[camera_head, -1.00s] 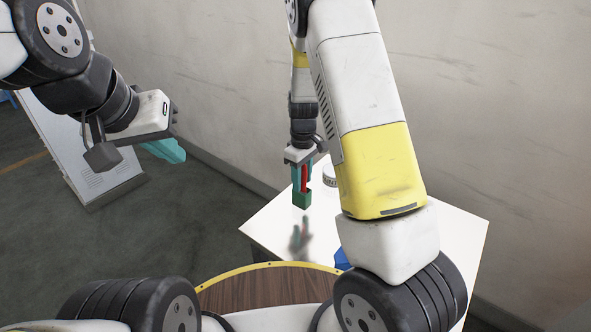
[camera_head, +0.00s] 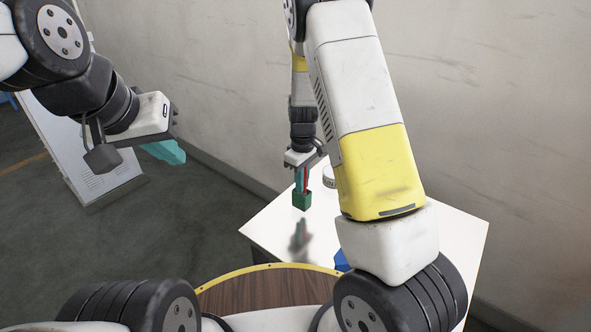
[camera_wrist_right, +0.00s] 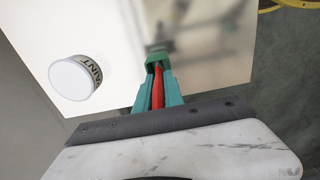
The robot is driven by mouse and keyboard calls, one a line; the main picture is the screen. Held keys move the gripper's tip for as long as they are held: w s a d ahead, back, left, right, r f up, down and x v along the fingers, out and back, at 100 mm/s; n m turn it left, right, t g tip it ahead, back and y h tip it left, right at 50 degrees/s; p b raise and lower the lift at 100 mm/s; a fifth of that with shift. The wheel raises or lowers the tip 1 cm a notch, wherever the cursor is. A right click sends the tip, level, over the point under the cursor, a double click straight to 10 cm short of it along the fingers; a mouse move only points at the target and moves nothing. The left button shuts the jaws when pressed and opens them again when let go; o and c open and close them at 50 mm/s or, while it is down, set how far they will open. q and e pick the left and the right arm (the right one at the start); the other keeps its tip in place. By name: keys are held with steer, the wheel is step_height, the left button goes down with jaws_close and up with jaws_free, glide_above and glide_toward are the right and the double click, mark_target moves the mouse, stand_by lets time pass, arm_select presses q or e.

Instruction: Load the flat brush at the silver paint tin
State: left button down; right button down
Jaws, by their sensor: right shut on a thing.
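My right gripper (camera_head: 302,182) is shut on the flat brush, which has a red handle (camera_wrist_right: 157,88) and a green end (camera_head: 302,201). The brush points down above the white table, and its reflection shows on the glossy top. The paint tin (camera_head: 329,176) stands just right of the gripper, partly hidden behind my right arm. In the right wrist view the tin (camera_wrist_right: 75,78) is left of the brush and apart from it, with a pale round top and a "PAINT" label. My left gripper (camera_head: 170,152) is off to the left, away from the table; its finger gap is unclear.
The white table (camera_head: 270,225) is mostly bare around the brush. A blue object (camera_head: 341,261) shows at its near part, largely covered by my right arm. A wall (camera_head: 230,80) runs behind the table. A pale cabinet (camera_head: 105,187) stands on the floor at the left.

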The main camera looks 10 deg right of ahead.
steer(key=r, duration=0.9)
steer(key=shift+w+d, duration=0.2)
steer(key=w+d+r+t+h, duration=0.1)
steer(key=w+d+t, duration=0.1)
steer(key=w+d, duration=0.3)
steer(key=w+d+r+t, duration=0.1)
steer(key=w+d+t, duration=0.1)
steer(key=d, duration=0.5)
step_height(320, 180, down, 6)
steer(key=shift+w+d, duration=0.15)
steer(key=shift+w, duration=0.15)
steer(key=shift+f, duration=0.65)
stand_by(0.8)
step_height(320, 180, up, 7)
stand_by(0.8)
stand_by(0.4)
